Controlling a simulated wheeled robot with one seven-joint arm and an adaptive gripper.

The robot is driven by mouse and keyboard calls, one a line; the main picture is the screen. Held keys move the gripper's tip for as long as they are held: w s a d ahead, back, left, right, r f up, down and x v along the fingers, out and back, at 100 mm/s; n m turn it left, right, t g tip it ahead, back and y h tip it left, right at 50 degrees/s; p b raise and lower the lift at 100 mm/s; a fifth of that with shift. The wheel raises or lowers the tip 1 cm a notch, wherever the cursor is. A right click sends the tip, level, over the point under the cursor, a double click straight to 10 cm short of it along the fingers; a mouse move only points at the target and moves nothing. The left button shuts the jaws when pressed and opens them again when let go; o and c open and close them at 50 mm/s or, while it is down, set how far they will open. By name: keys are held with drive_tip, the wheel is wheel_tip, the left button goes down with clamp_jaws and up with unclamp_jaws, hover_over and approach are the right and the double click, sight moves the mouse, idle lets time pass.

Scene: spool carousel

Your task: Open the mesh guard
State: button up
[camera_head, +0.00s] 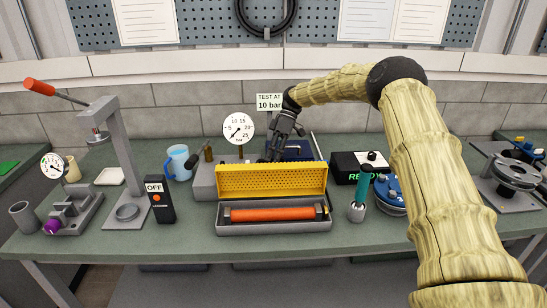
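The mesh guard (272,181) is a yellow perforated panel. It stands raised along the back edge of a grey tray (274,229), so the tray is uncovered at the front. An orange cylinder (272,214) lies lengthwise in the tray. My gripper (275,156) is dark and points down just behind the guard's top edge, near its middle. Its fingertips are small and partly hidden, so I cannot tell whether they touch the guard or how far apart they are.
A pressure gauge (239,129) on a grey block stands behind the guard. A black box (357,168) and a teal-handled tool (363,189) are to the right. A black OFF switch box (159,200) and a lever press (126,160) are to the left. My arm crosses the right side.

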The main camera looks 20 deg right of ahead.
drive_tip(key=shift+r, duration=0.1)
wheel_tip(320, 180, up, 10)
idle(0.6)
drive_tip(key=shift+d, duration=0.1)
idle(0.3)
